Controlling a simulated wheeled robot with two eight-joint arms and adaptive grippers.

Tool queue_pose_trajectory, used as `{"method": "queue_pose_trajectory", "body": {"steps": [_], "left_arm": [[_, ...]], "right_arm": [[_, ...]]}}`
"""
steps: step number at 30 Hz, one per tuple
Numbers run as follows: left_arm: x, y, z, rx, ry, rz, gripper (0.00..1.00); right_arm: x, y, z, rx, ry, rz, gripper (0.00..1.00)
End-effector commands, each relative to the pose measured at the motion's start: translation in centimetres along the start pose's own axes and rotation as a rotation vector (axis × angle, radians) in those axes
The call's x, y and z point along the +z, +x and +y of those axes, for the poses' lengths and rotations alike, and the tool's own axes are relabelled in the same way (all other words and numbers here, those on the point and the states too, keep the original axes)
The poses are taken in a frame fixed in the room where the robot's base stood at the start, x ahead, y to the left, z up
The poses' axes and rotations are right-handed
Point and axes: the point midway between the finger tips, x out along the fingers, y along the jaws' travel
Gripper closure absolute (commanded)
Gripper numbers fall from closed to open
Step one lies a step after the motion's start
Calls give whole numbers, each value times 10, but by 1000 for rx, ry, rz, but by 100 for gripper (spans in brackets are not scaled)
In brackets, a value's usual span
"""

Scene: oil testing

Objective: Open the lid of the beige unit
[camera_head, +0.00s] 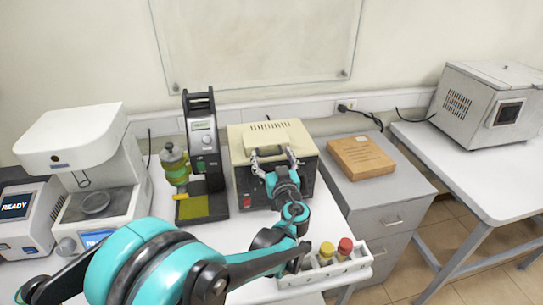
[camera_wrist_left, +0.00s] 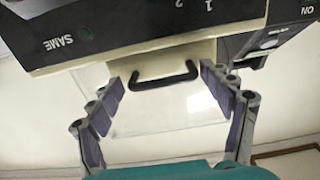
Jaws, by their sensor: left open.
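The beige unit (camera_head: 268,134) has a beige top and a dark front with a red switch, and it stands toward the back of the white table. Its beige lid appears closed. My left gripper (camera_head: 272,160) is at the unit's front, partly hiding it. In the left wrist view, my left gripper (camera_wrist_left: 158,78) is open, with one finger on either side of the lid's black handle (camera_wrist_left: 166,80). The fingers appear apart from the handle. The unit's dark panel (camera_wrist_left: 150,22) shows upside down with "SAME" on it. My right gripper is not in view.
A black instrument (camera_head: 203,150) with a green jar (camera_head: 175,165) stands close left of the unit. A white machine (camera_head: 98,165) is farther left. A brown box (camera_head: 360,157) lies on a grey cabinet to the right. A white rack (camera_head: 352,266) with capped bottles is near the front.

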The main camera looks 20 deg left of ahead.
Motion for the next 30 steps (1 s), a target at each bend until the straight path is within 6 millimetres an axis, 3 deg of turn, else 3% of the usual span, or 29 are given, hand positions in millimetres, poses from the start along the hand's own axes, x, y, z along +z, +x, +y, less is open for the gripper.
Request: {"method": "queue_pose_trajectory", "body": {"steps": [10, 17, 18, 25, 30], "left_arm": [[0, 7, 0, 1, 0, 0, 20], [0, 7, 0, 2, 0, 0, 78], [0, 7, 0, 2, 0, 0, 81], [-6, 7, 1, 3, -1, -25, 82], [-20, 10, 1, 4, -1, -95, 82]], "right_arm": [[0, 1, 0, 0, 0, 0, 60], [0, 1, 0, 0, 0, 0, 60], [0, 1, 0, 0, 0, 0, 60], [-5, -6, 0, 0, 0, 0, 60], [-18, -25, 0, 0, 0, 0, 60]]}}
